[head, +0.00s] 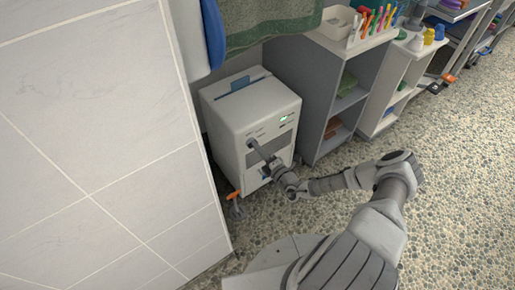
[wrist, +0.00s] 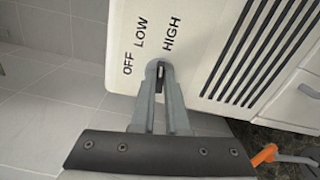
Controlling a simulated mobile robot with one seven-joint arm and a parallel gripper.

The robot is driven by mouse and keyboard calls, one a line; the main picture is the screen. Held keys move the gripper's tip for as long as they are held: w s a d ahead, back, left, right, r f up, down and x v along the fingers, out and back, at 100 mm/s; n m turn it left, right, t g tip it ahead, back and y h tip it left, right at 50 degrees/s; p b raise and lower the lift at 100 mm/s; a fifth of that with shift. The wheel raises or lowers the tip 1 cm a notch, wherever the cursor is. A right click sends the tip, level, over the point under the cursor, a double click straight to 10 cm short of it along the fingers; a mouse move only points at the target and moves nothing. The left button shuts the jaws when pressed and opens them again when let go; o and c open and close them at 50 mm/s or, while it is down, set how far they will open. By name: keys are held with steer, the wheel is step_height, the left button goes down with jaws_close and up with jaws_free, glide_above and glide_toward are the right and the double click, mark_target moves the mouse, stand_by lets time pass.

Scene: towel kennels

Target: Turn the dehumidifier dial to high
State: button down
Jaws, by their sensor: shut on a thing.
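The dehumidifier (head: 225,108) is a white box standing by the tiled wall, with a small green light on its front. In the wrist view my gripper (wrist: 161,68) is shut on the small dark dial (wrist: 160,72), which is mostly hidden between the fingertips. The printed words OFF, LOW and HIGH fan out above the dial, from left to right. The fingertips are just below LOW and HIGH. I cannot tell which word the dial points at.
A tiled wall (head: 95,130) stands close on the left. A grey shelf unit (head: 290,65) stands right of the dehumidifier, with a bin and colourful items on top. A green towel (head: 265,22) hangs above. An orange caster lever (head: 232,195) sits low. Pebbled floor (head: 460,190) is clear at right.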

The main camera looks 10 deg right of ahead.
steer(key=shift+m, duration=1)
steer(key=c, duration=0.9)
jaws_free()
steer(key=shift+s, duration=0.1)
